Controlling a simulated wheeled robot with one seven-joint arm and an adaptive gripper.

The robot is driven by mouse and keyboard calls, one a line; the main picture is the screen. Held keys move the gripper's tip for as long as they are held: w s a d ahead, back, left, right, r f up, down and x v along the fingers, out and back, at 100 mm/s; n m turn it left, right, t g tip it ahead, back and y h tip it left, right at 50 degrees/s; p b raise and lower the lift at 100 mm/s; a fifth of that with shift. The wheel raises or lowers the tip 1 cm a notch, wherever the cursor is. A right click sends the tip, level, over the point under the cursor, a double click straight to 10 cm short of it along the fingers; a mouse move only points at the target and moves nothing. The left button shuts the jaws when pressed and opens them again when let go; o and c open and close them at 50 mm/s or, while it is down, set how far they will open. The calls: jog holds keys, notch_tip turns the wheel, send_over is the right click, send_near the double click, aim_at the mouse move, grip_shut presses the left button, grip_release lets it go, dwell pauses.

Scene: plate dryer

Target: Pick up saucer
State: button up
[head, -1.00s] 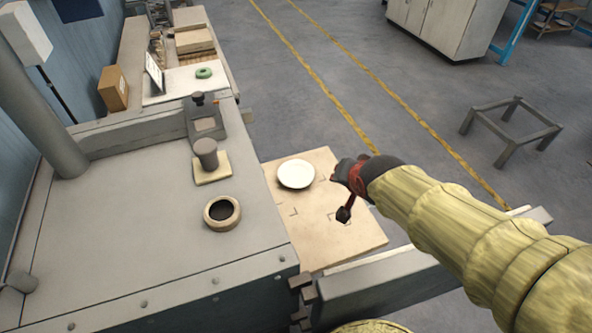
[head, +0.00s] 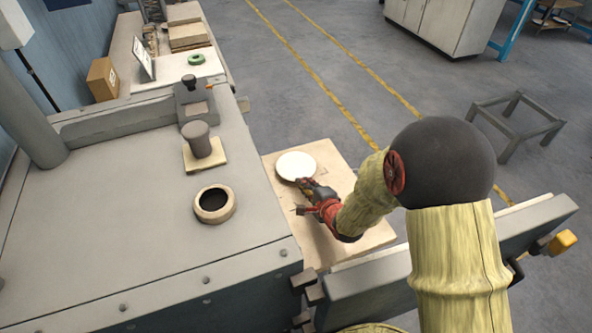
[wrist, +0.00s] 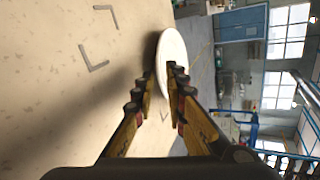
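The saucer (head: 296,164) is a round white dish on the pale wooden board, at the board's far left in the head view. My gripper (head: 303,187) is at the saucer's near edge, reaching in low from the right. In the wrist view the saucer (wrist: 172,45) is seen nearly edge-on ahead of the fingers. My gripper (wrist: 160,72) has its two fingers apart, one on the board side of the rim and one over the white face. Contact with the rim cannot be told.
The pale board (head: 335,165) has dark corner marks. The grey workbench (head: 120,220) beside it carries a wooden ring (head: 214,205) and a grey cup-like piece (head: 197,140) on a wooden square. A grey beam (head: 370,290) crosses in front. Open floor lies beyond the board.

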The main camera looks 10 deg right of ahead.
aim_at(297, 188)
jog(key=x, duration=0.1)
jog(key=b+x, duration=0.1)
jog(key=x, duration=0.1)
jog(key=b+x, duration=0.1)
jog(key=x, duration=0.1)
jog(key=shift+a+f, duration=0.15)
jog(key=shift+a, duration=0.1)
jog(key=shift+w, duration=0.1)
grip_shut()
jog(key=shift+r, duration=0.2)
